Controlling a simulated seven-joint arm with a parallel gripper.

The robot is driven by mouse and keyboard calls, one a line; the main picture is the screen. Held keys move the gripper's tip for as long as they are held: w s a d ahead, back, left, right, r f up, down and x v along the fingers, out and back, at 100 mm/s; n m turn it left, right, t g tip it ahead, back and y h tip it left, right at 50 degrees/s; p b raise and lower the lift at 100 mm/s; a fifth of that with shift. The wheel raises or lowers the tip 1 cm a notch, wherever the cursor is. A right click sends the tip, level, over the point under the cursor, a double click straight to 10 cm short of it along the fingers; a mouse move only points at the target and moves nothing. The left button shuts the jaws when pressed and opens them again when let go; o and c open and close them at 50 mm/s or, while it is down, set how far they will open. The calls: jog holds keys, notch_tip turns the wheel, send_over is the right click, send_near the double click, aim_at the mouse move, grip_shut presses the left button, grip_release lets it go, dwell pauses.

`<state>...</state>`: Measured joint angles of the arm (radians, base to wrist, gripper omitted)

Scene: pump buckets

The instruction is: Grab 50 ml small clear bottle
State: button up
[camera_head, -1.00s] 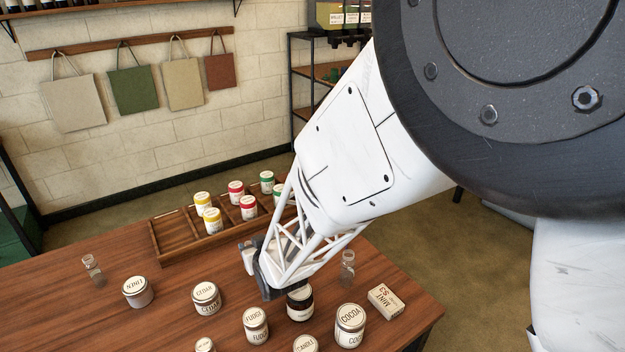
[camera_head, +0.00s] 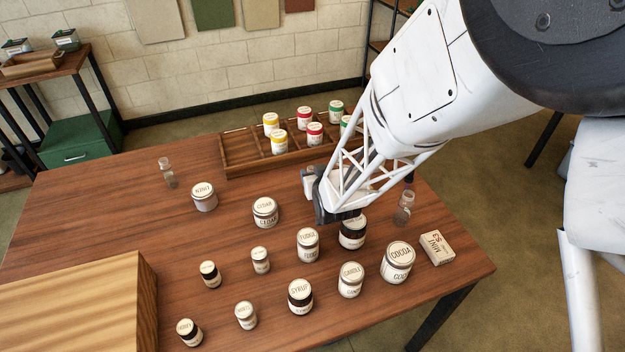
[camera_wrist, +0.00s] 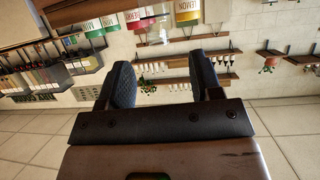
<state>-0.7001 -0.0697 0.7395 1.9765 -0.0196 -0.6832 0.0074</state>
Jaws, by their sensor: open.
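A small clear bottle (camera_head: 167,172) stands upright at the table's back left. Another clear bottle (camera_head: 404,207) stands near the table's right side, close to my arm; it looks somewhat larger. I cannot read a volume on either. My gripper (camera_head: 312,184) is over the table in front of the wooden tray, between the two bottles and apart from both. In the wrist view my gripper (camera_wrist: 162,82) is open, with nothing between its fingers; this view looks away toward the wall shelves.
A wooden tray (camera_head: 236,150) with yellow, red and green lidded jars stands at the back. Several labelled jars, such as the cocoa jar (camera_head: 397,263) and cedar jar (camera_head: 265,213), fill the front and middle. A wooden box (camera_head: 146,285) sits front left. A small carton (camera_head: 437,248) lies right.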

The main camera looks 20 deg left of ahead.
aim_at(312, 169)
jog(key=shift+w+a+f, duration=0.15)
jog(key=shift+w, duration=0.05)
dwell(0.4)
jog(key=shift+x, duration=2.55)
jog(key=shift+f, duration=0.1)
grip_shut()
